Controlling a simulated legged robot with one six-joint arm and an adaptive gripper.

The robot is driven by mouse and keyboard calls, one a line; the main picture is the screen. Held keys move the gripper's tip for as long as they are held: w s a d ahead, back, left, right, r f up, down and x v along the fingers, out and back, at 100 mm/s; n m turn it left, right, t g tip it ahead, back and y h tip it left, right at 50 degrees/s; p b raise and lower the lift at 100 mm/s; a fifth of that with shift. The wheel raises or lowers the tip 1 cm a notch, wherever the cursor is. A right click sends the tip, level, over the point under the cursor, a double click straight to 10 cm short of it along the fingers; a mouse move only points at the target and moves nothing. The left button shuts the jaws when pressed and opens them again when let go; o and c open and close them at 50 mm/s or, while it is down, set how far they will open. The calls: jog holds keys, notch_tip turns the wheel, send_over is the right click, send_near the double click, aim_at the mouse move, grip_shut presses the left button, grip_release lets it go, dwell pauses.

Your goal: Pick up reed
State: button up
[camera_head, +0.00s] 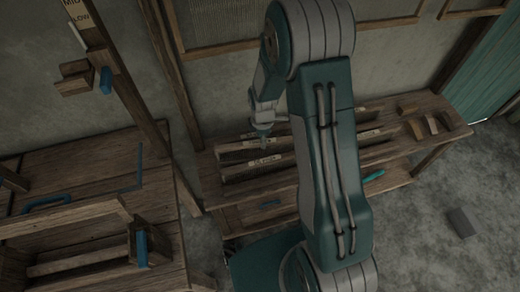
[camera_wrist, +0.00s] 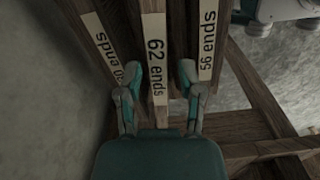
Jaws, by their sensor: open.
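Several long reeds with cream labels stand in slots of a wooden bench rack in the head view. In the wrist view a reed labelled "62 ends" (camera_wrist: 155,50) is in the middle, running between the fingers of my gripper (camera_wrist: 158,85). A reed labelled "56 ends" (camera_wrist: 207,45) is to its right, and another with a label reading the other way (camera_wrist: 104,50) is to its left. My gripper is open, a finger on each side of the middle reed; contact cannot be told. In the head view my gripper (camera_head: 262,138) is over the rack's left part.
The wooden bench (camera_head: 235,192) stands against the wall, with small curved wooden pieces (camera_head: 430,124) at its right end. A teal-handled tool (camera_head: 373,176) lies on the lower shelf. The wooden loom (camera_head: 85,180) stands left. A grey block (camera_head: 461,222) lies on open floor.

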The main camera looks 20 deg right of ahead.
aim_at(259, 156)
jog(key=f, duration=0.3)
jog(key=a+f, duration=0.1)
jog(key=f, duration=0.2)
jog(key=shift+w+a, duration=0.1)
jog(key=shift+w, duration=0.1)
jog(key=shift+d+f, duration=0.25)
jog(key=shift+f, duration=0.1)
jog(key=shift+a, duration=0.15)
grip_shut()
